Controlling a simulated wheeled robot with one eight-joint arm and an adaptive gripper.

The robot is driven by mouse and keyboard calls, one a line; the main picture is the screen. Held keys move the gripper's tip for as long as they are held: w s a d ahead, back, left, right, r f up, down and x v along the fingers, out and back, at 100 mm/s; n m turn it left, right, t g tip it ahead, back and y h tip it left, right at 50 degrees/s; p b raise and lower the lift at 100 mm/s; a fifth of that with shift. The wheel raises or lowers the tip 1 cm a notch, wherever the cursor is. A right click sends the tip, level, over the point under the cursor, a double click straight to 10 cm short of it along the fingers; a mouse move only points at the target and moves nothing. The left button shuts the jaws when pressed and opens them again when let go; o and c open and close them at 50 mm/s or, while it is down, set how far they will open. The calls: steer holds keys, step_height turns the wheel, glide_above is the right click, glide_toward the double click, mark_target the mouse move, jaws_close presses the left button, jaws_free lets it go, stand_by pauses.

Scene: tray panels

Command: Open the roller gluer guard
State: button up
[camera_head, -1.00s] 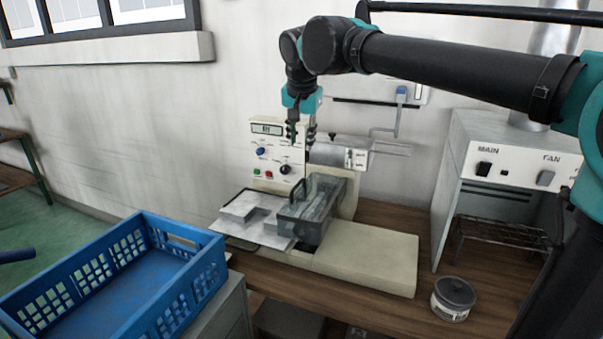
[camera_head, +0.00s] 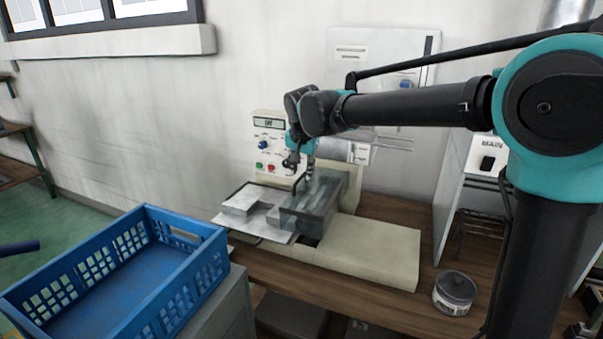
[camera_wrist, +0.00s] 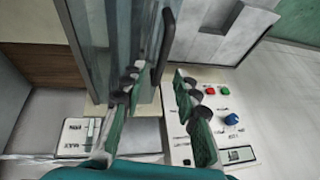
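The roller gluer guard (camera_head: 312,208) is a clear, greyish box cover, lying down over the roller area of the cream gluer (camera_head: 365,252). It also shows in the wrist view (camera_wrist: 95,40), large and close at the upper left. Its dark bar handle (camera_wrist: 168,35) stands on the guard's side. My gripper (camera_head: 301,168) is just above the handle end of the guard. In the wrist view my gripper (camera_wrist: 157,80) is open, with the handle's near end appearing between the fingertips. I cannot tell whether either finger touches it.
The gluer's control panel (camera_head: 268,145), with knobs and buttons, stands close behind my gripper. A metal plate with a block (camera_head: 245,208) lies left of the guard.

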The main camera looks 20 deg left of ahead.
steer(key=shift+w+a+f, duration=0.1)
steer(key=shift+w+f, duration=0.2)
steer(key=shift+f, duration=0.35)
steer(key=shift+c, duration=0.5)
jaws_close()
